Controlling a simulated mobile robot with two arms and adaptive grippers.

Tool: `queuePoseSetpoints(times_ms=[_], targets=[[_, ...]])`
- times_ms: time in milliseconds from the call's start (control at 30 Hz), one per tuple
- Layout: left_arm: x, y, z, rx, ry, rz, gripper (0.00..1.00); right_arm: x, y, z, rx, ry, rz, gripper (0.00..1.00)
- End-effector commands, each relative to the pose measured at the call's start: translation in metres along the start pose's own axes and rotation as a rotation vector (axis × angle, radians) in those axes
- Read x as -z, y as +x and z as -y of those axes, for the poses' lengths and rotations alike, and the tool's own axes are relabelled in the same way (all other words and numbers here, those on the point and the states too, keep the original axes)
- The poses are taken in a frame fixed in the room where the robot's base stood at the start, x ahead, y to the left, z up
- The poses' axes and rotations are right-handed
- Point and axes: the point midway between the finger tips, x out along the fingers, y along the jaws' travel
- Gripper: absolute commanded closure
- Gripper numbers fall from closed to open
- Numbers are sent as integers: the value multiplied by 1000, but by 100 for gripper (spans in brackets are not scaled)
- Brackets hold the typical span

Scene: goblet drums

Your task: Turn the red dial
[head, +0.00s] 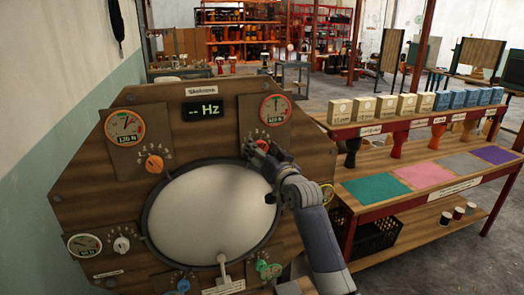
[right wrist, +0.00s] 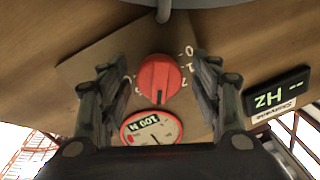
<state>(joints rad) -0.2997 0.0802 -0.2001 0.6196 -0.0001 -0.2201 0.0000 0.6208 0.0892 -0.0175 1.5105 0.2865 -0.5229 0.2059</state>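The red dial (head: 262,144) sits on the wooden panel (head: 165,97), at the upper right of the round white drum head (head: 212,215). My right gripper (head: 264,153) is at the dial and partly hides it. In the right wrist view the red dial (right wrist: 158,78) lies between the two fingers of the right gripper (right wrist: 160,66). The fingers are spread, with a visible gap on each side of the dial. A dark pointer line shows on the dial, with numbers around it. My left gripper is not in view.
A red-rimmed gauge (head: 274,109) is above the red dial. An orange dial (head: 154,163), a white dial (head: 121,244) and a green dial (head: 268,270) are elsewhere on the panel. The display (head: 204,110) reads "-- Hz". A table with boxes and coloured mats (head: 384,189) stands at right.

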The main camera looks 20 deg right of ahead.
Motion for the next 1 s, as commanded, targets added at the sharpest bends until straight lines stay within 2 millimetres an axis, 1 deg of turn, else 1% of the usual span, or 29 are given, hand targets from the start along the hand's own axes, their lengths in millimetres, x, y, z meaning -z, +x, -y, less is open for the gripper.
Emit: queuePoseSetpoints(times_ms=[200, 367, 467, 800, 1000], targets=[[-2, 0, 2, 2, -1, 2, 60, 0, -2, 0, -1, -1, 1, 42], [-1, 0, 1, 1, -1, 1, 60, -1, -14, -1, -1, -1, 1, 42], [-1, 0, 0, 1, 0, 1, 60, -1, -28, -1, -1, 0, 1, 42], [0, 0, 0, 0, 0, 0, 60, -1, -86, -1, -1, -1, 0, 42], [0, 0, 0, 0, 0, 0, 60, -1, -110, -1, -1, -1, 1, 42]])
